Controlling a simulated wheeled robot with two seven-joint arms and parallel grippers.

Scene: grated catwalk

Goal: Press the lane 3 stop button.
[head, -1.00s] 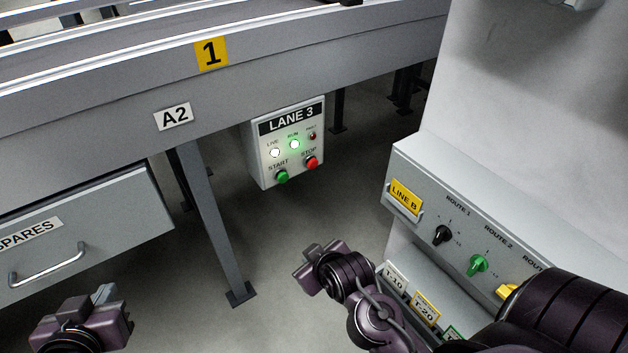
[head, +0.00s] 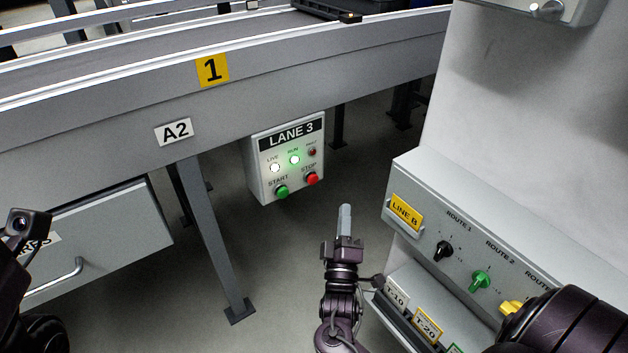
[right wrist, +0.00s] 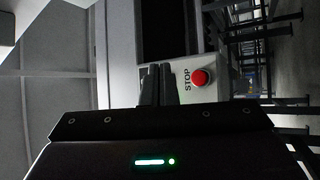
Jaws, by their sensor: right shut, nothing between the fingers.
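The LANE 3 control box (head: 259,158) hangs under the conveyor's side rail. Its red stop button (head: 312,179) is at the lower right, beside the green start button (head: 281,192). The LIVE and RUN lamps are lit; the lamp at their right is dark red. My right gripper (head: 345,210) is shut and empty, below and to the right of the stop button, apart from it, fingers pointing toward the box. In the right wrist view the red stop button (right wrist: 201,79) shows just right of the shut fingertips. My left arm shows at the left edge; its fingers cannot be made out.
A grey console with route knobs (head: 443,251) and a LINE B plate (head: 405,211) stands close on the right of my right arm. A conveyor leg (head: 212,235) stands left of the box. A drawer (head: 110,235) is at the left. Open floor lies below the box.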

